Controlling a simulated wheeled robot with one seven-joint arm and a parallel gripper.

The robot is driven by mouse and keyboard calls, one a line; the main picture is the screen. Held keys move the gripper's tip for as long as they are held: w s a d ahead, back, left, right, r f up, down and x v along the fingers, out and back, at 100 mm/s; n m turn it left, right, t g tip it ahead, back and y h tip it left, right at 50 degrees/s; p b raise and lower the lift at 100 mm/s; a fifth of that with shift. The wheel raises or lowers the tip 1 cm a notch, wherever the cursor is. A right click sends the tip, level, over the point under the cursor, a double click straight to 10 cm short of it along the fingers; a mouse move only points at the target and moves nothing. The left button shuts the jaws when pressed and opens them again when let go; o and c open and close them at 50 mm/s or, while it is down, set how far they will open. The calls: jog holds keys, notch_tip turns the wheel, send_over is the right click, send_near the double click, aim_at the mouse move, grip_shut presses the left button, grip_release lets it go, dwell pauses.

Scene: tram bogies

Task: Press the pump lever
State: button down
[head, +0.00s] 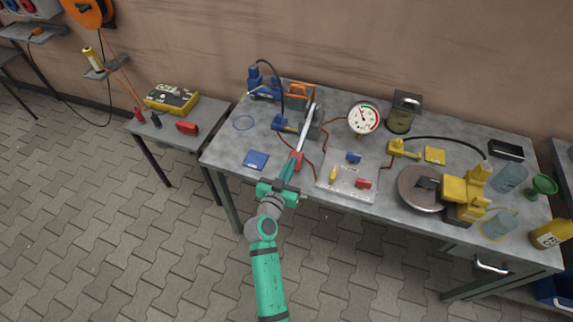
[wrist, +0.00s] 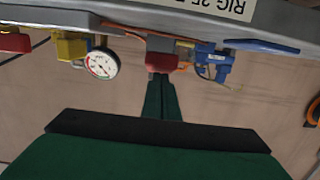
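The pump lever is a silver bar (head: 307,128) with a red grip (head: 297,160). It slants from the grey pump block (head: 314,122) on the workbench toward the front edge. The red grip also shows in the wrist view (wrist: 161,58), just beyond my fingertips. My gripper (head: 288,178) is green and reaches over the bench's front edge to the grip's near end. In the wrist view my gripper's fingers (wrist: 162,82) lie together, with no object visible between them. I cannot tell whether the fingertips touch the grip.
A pressure gauge (head: 363,118) stands right of the pump. A clear plate (head: 349,176) with small coloured parts lies right of my gripper. A blue pad (head: 256,160) lies left. A yellow machine (head: 466,192) stands at right. A side table (head: 188,127) stands left.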

jog(key=shift+s+d+f+g, duration=0.1)
jog(key=shift+d+f+g, duration=0.05)
jog(key=shift+f, duration=0.4)
jog(key=shift+s+d+f+g, duration=0.1)
jog(key=shift+d+f+g, duration=0.05)
jog(key=shift+f, duration=0.35)
notch_tip(320, 180, up, 6)
jog(key=f+v, duration=0.1)
jog(key=v, duration=1)
jog(key=shift+a+f, duration=0.35)
jog(key=shift+f, duration=0.45)
notch_tip(320, 180, up, 16)
jog(key=w+d+g, duration=0.1)
jog(key=w+g, duration=0.1)
jog(key=shift+w+d+y, duration=0.2)
jog(key=shift+w+y, duration=0.15)
jog(key=shift+y, duration=0.05)
